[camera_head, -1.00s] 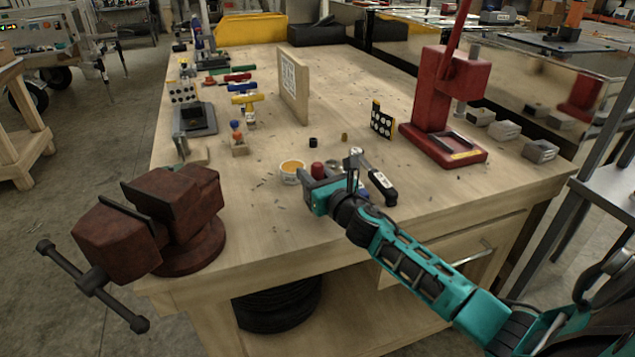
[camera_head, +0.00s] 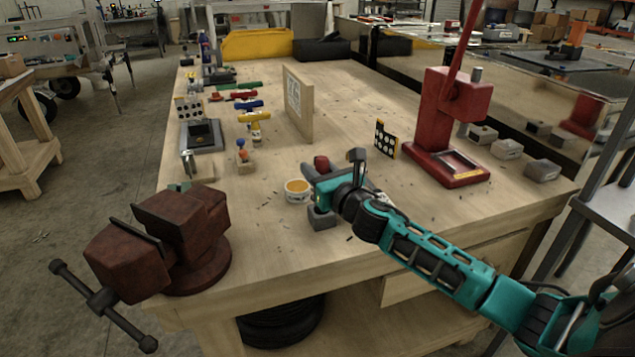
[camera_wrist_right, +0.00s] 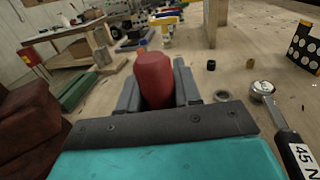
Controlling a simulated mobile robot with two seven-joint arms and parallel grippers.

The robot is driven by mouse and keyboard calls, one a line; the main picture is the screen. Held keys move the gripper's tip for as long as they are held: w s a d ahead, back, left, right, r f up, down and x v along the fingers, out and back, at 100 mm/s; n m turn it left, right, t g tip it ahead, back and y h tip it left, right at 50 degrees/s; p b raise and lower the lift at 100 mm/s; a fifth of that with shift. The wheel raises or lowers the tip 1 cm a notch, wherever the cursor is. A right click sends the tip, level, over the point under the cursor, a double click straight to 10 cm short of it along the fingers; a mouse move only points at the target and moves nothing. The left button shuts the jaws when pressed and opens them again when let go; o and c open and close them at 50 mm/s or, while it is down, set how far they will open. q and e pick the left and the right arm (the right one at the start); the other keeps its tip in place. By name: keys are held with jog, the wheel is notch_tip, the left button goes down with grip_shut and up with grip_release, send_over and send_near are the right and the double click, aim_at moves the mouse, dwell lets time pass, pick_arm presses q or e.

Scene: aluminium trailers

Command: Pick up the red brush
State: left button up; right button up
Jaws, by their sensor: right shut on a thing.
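My right gripper (camera_head: 318,178) is above the near part of the workbench, beside the white tub. It is shut on a rounded red thing, taken as the red brush (camera_head: 321,163). In the right wrist view the red brush (camera_wrist_right: 153,80) stands up between the two grey fingers (camera_wrist_right: 155,92). Only its red upper part shows; any bristles are hidden. A grey block-like part (camera_head: 321,218) shows just below the gripper; I cannot tell what it belongs to. My left gripper is not in view.
The white tub with orange contents (camera_head: 297,190) stands just left of the gripper. A rusty vise (camera_head: 180,240) is at the near left corner, a red press (camera_head: 445,130) at the right. An upright wooden board (camera_head: 299,102) stands farther back.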

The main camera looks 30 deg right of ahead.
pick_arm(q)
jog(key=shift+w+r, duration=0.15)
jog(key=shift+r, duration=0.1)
pick_arm(e)
notch_tip(320, 180, up, 13)
jog(key=shift+r, duration=0.15)
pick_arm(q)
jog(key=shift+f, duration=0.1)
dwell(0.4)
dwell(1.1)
